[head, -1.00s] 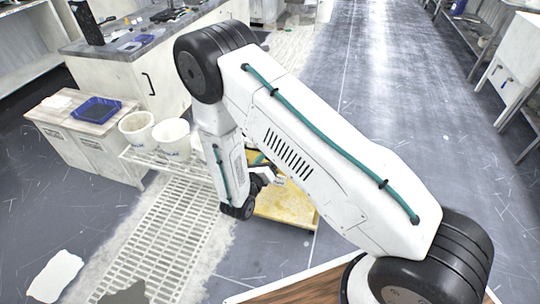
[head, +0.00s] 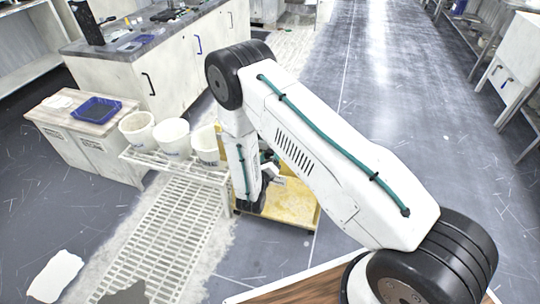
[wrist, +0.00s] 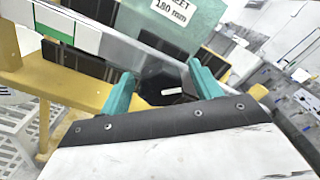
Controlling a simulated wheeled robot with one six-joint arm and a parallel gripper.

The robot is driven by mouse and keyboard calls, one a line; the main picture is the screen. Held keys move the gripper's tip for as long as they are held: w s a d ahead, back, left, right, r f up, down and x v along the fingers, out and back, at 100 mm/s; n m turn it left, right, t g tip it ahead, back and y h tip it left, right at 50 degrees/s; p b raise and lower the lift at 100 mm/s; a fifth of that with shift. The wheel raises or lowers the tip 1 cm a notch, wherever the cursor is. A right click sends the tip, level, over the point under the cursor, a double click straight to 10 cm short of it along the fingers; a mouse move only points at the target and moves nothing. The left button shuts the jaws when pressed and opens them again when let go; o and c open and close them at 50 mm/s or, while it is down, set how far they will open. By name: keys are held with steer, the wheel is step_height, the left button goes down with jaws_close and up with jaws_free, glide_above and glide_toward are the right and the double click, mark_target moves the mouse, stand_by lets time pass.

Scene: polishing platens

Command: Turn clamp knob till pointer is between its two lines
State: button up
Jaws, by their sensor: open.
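In the wrist view, the two teal fingers of my gripper (wrist: 159,70) are apart. A black knob-like part (wrist: 152,88) with a short white bar, likely the pointer (wrist: 173,91), shows between and beyond them. I cannot tell whether the fingers touch it. The two lines for the pointer cannot be made out. A pale rail (wrist: 110,45) runs behind, with a white and green marked strip at its left end. In the head view, my arm hides the knob, and the gripper is mostly hidden above a yellow stand (head: 290,207).
A teal block (wrist: 180,22) with a "180 mm" label stands behind the rail. Yellow frame bars (wrist: 65,85) flank the left side. In the head view, white buckets (head: 172,138) stand on a rack left of my arm. The floor to the right is clear.

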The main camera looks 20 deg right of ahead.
steer(key=shift+c, duration=0.3)
steer(key=c, duration=0.9)
steer(key=m, duration=0.4)
steer(key=shift+d+m, duration=0.1)
steer(key=shift+m, duration=0.2)
steer(key=m, duration=0.4)
steer(key=shift+s+m, duration=0.1)
steer(key=shift+m, duration=0.2)
steer(key=o, duration=1)
steer(key=shift+c, duration=0.2)
